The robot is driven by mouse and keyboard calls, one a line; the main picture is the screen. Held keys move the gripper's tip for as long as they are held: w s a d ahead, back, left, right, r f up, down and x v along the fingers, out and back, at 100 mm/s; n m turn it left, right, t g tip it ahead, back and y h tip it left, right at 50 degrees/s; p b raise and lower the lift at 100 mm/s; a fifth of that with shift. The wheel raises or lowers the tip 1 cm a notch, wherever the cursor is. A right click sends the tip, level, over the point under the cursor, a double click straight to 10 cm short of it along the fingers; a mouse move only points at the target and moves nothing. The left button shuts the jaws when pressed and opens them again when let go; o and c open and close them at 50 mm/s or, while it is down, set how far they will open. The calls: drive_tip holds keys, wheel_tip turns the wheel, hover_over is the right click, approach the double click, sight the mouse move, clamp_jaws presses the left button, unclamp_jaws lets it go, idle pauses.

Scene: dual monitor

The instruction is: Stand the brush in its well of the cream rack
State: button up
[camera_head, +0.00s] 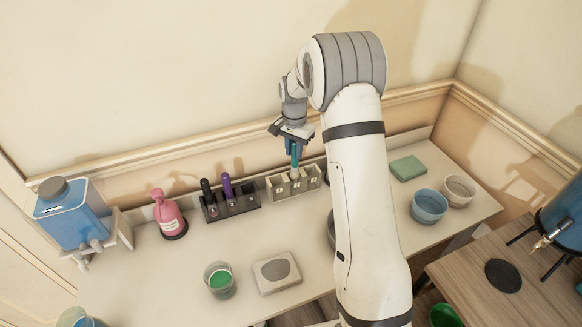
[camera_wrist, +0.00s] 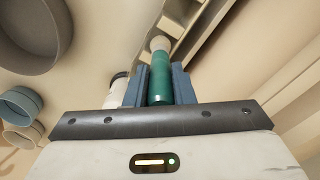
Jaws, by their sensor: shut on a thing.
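My gripper (camera_head: 294,145) is shut on the brush (camera_head: 295,158), a teal-green handle with a pale end pointing down. In the wrist view the green handle (camera_wrist: 160,78) sits between the blue fingers of my gripper (camera_wrist: 158,84), its pale end outward. The cream rack (camera_head: 283,193) stands against the back of the counter, directly below my gripper in the head view. It also shows in the wrist view (camera_wrist: 208,22), beside the brush's pale end. The brush's lower end overlaps the rack's top; I cannot tell whether it is inside a well.
Left of the cream rack stands a dark rack (camera_head: 238,208) with black and purple handles. A pink bottle (camera_head: 168,213) is farther left. A green block (camera_head: 408,168) and a blue bowl (camera_head: 429,206) are to the right. My arm hides part of the counter.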

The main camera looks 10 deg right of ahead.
sight(293, 143)
drive_tip(key=shift+a+f+p, duration=0.15)
drive_tip(key=shift+f+p, duration=0.25)
drive_tip(key=shift+f, duration=2.2)
drive_tip(key=shift+s+f, duration=0.1)
drive_tip(key=o, duration=0.9)
wheel_tip(293, 143, up, 11)
drive_tip(key=shift+b, duration=0.7)
drive_tip(key=shift+s+r, duration=0.1)
drive_tip(key=shift+r, duration=0.55)
drive_tip(key=s+r+n, duration=0.2)
drive_tip(key=s+r, duration=0.5)
drive_tip(key=s, duration=0.1)
drive_tip(key=s+n+t, duration=0.1)
drive_tip(key=s+n, duration=0.1)
drive_tip(key=s, duration=0.6)
drive_tip(key=s+r+n+t, duration=0.1)
drive_tip(key=s+n, duration=0.1)
drive_tip(key=s, duration=0.7)
drive_tip(key=s+r+n+t, duration=0.1)
drive_tip(key=s+n, duration=0.1)
drive_tip(key=s, duration=0.7)
drive_tip(key=shift+s+r+n, duration=0.15)
drive_tip(key=shift+s+n, duration=0.1)
drive_tip(key=shift+n, duration=0.05)
